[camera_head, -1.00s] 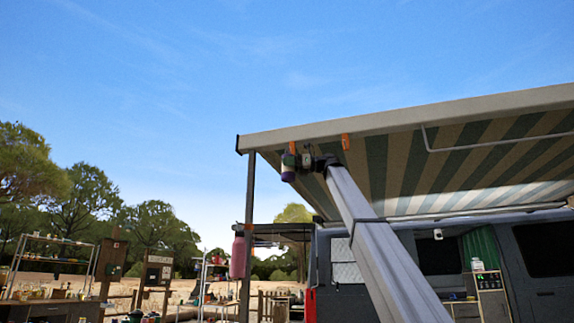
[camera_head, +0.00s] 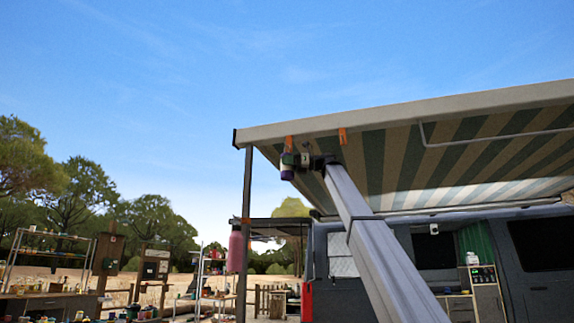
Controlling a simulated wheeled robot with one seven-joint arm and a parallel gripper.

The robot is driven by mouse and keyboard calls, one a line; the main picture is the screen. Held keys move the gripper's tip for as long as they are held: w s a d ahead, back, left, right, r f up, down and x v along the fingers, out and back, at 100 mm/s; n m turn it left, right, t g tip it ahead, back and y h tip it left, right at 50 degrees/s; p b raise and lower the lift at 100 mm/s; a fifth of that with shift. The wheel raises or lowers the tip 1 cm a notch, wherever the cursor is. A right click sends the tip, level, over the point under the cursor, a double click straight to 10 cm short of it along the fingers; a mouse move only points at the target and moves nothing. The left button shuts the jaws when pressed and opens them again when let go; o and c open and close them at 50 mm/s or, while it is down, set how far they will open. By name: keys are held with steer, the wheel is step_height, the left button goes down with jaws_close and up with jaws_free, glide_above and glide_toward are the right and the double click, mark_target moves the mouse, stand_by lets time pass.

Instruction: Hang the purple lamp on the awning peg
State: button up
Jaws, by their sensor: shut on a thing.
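The purple lamp (camera_head: 287,173) is small in the head view, with a purple lower part, a pale middle and a dark top. My gripper (camera_head: 294,160) is shut on it and holds it upright just under the awning's front rail. An orange awning peg (camera_head: 289,142) shows just above the lamp; whether they touch cannot be told. A second orange peg (camera_head: 343,136) is on the rail to the right. The fingers are too small to see clearly.
The striped awning (camera_head: 460,150) spreads above my arm, with its post (camera_head: 246,190) left of the lamp. A pink bottle (camera_head: 236,249) hangs by the post. The dark van (camera_head: 540,245) stands behind at right. Open sky lies left of the awning.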

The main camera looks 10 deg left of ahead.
steer(key=o, duration=1.1)
steer(key=shift+o, duration=0.2)
steer(key=shift+d, duration=0.1)
steer(key=w+d, duration=0.2)
steer(key=d, duration=0.8)
steer(key=shift+d, duration=0.25)
steer(key=shift+s, duration=0.1)
